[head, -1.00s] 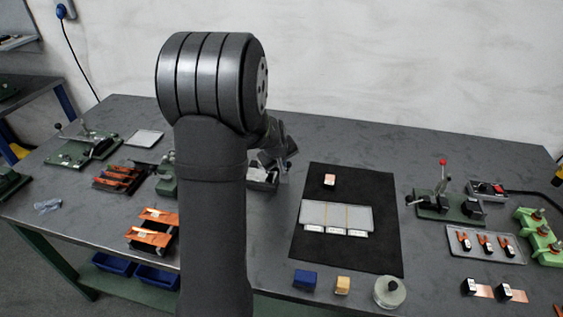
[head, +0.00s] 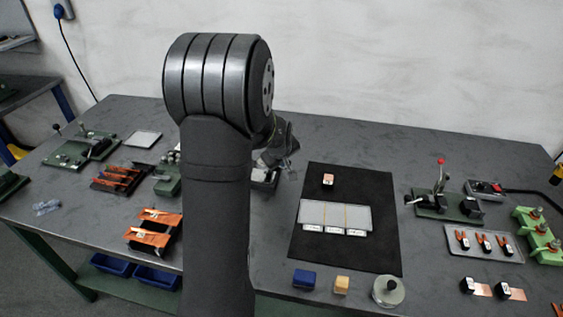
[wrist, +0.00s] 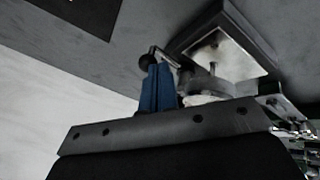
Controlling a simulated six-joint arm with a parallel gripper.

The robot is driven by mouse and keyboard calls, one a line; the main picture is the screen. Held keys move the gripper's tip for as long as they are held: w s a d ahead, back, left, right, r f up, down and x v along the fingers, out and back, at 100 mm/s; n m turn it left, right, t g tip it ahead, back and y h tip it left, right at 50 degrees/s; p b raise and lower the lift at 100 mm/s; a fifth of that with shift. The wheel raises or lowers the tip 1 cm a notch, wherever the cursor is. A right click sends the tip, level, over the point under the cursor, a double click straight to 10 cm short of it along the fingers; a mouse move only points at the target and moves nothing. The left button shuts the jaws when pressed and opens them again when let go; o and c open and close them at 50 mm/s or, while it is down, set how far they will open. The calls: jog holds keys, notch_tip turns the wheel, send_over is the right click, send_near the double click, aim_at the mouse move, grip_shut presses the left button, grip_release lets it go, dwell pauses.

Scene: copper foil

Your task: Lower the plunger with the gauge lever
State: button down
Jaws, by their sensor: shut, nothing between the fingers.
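The gauge (wrist: 222,52) shows in the wrist view as a grey square-framed body with a short post below it. A thin lever ending in a dark round knob (wrist: 148,60) reaches out from it. My gripper (wrist: 158,72) has blue fingers, which are shut and empty. Their tips are right beside the lever and knob; I cannot tell whether they touch. In the head view the gauge (head: 264,178) is mostly hidden behind my arm, with my gripper (head: 288,168) just above its right side. The plunger's height cannot be made out.
A black mat (head: 390,215) with a grey tray (head: 310,212) lies to the right. A green lever fixture (head: 440,205) stands beyond it. Orange parts (head: 152,228) in holders and green fixtures stand to the left. Blue and yellow blocks (head: 304,279) sit near the front edge.

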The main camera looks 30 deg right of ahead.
jog(key=shift+w+d+n+t+y, duration=0.15)
jog(key=shift+d+n+t+y, duration=0.15)
jog(key=shift+d+n+y, duration=0.65)
jog(key=n, duration=0.1)
jog(key=d+n, duration=0.1)
jog(key=w+n+y, duration=0.1)
jog(key=n, duration=0.1)
jog(key=shift+d+t, duration=0.25)
jog(key=shift+t, duration=0.15)
jog(key=n, duration=0.1)
jog(key=w+d+n+y, duration=0.1)
jog(key=shift+w+n, duration=0.1)
jog(key=shift+n, duration=0.25)
jog(key=shift+w+d, duration=0.1)
jog(key=shift+w, duration=0.25)
jog(key=v, duration=1)
jog(key=shift+d, duration=0.35)
jog(key=shift+f, duration=0.1)
